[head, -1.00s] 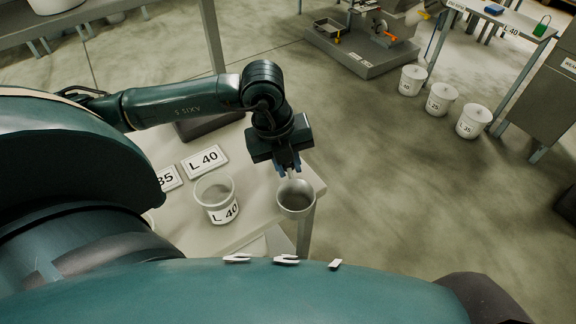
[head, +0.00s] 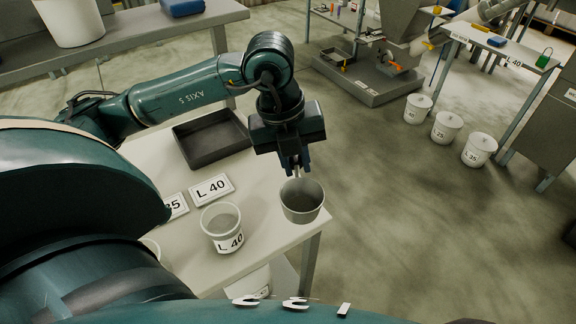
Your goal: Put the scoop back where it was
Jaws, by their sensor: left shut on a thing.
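The scoop (head: 303,207) is a grey metal cup with an open top, and it looks empty. My left gripper (head: 296,170) is shut on the scoop's short upright handle at its far rim. The scoop hangs upright over or just beside the right edge of the light table (head: 265,232); I cannot tell its height above it. A dark grey shallow tray (head: 212,138) lies empty at the table's far side. My right gripper is not in view.
A white tub labelled L 40 (head: 222,226) stands left of the scoop. An L 40 card (head: 212,190) and a partly hidden card (head: 176,205) lie behind it. Several white tubs (head: 447,127) stand on the floor at right, near a metal cabinet (head: 544,118).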

